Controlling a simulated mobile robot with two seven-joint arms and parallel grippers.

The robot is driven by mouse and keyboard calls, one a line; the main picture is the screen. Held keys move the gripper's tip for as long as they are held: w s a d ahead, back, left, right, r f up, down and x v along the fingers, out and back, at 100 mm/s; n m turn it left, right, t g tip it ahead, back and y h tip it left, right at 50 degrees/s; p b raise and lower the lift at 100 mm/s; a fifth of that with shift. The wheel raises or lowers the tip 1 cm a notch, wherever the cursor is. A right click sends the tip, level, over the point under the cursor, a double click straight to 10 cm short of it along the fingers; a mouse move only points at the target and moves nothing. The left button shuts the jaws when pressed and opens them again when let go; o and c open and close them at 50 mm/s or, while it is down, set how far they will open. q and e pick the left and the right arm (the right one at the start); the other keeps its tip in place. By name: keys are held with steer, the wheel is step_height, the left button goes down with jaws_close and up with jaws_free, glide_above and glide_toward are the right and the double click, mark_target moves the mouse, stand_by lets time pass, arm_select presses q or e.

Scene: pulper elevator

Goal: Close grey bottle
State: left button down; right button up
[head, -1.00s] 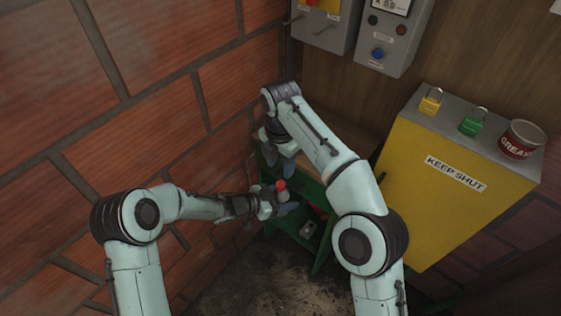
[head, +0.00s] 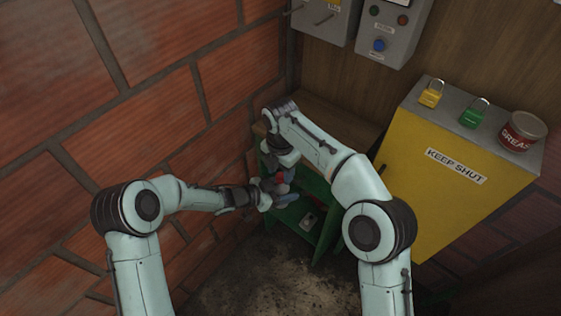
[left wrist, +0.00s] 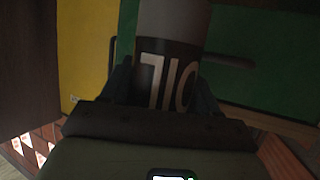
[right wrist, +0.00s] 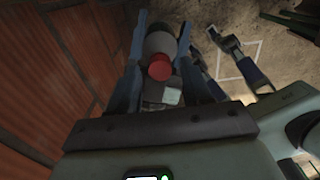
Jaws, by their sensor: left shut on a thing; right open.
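The grey bottle (left wrist: 175,22) shows close up in the left wrist view, with a dark label whose letters look upside down. My left gripper (head: 268,197) is shut on its body near the green shelf. The bottle's red cap (right wrist: 159,68) shows end-on in the right wrist view, at the pale end of the bottle (right wrist: 160,42). My right gripper (right wrist: 160,50) is open, with its fingers on either side of the bottle top and cap. In the head view the red cap (head: 281,178) is partly hidden by the fingers. I cannot tell how tightly it sits.
A green shelf unit (head: 322,228) with a wooden top stands behind the grippers. A brick wall (head: 150,100) is close on the left. A yellow cabinet (head: 440,200) stands at right, bearing a yellow padlock (head: 431,93), a green padlock (head: 474,112) and a grease can (head: 522,131).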

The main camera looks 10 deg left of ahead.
steer(key=shift+f, duration=0.4)
steer(key=shift+c, duration=0.4)
